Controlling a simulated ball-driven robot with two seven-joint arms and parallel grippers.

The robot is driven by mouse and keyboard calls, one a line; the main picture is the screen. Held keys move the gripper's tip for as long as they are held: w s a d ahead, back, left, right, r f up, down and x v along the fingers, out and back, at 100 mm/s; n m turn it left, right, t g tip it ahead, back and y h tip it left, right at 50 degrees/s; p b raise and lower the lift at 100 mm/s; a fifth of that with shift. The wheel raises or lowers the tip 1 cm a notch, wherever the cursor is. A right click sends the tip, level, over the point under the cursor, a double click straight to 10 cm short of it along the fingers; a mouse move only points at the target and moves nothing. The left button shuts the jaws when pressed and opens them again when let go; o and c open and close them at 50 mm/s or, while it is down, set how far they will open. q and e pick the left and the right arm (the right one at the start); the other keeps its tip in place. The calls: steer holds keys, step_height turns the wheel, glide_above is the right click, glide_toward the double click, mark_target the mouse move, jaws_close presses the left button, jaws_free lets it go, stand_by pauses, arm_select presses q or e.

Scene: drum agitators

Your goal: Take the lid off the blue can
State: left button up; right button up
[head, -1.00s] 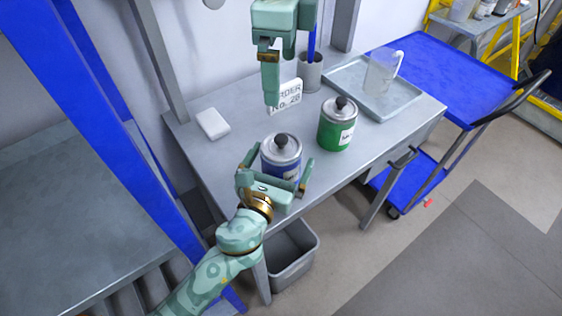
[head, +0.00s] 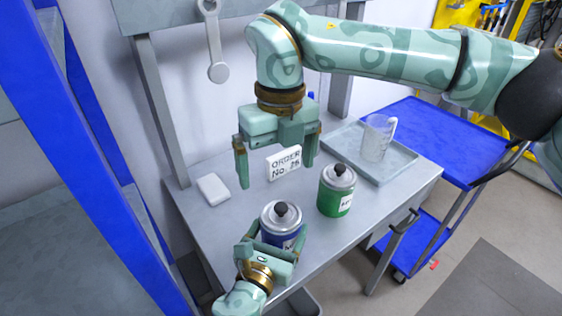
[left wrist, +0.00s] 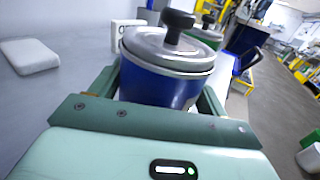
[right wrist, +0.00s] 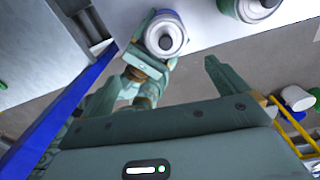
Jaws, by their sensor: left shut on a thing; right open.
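The blue can (head: 281,242) stands on the grey table near its front left edge. Its silver lid (head: 281,215) with a black knob (head: 281,208) sits on top. My left gripper (head: 278,238) is shut around the can's sides, below the lid; the left wrist view shows the can (left wrist: 160,88) between its fingers. My right gripper (head: 277,178) is open and empty, above the table behind the can, fingers pointing down. In the right wrist view the lid (right wrist: 164,35) shows beyond the open fingers.
A green can (head: 336,195) with a similar lid stands to the right of the blue can. An order sign (head: 284,162) stands behind. A white block (head: 213,187) lies at the left. A tray (head: 400,160) with a clear jug (head: 377,138) is at the back right. A blue cart (head: 440,140) stands beyond.

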mark_target(281, 206)
steer(key=f+m, duration=0.2)
steer(key=f, duration=0.2)
steer(key=f+m, duration=0.6)
steer(key=f, duration=0.1)
steer(key=shift+w+d+f+t, duration=0.25)
steer(key=shift+w+f+t, duration=0.05)
steer(key=c, duration=1.1)
steer(key=o, duration=1.1)
steer(key=shift+r, duration=0.1)
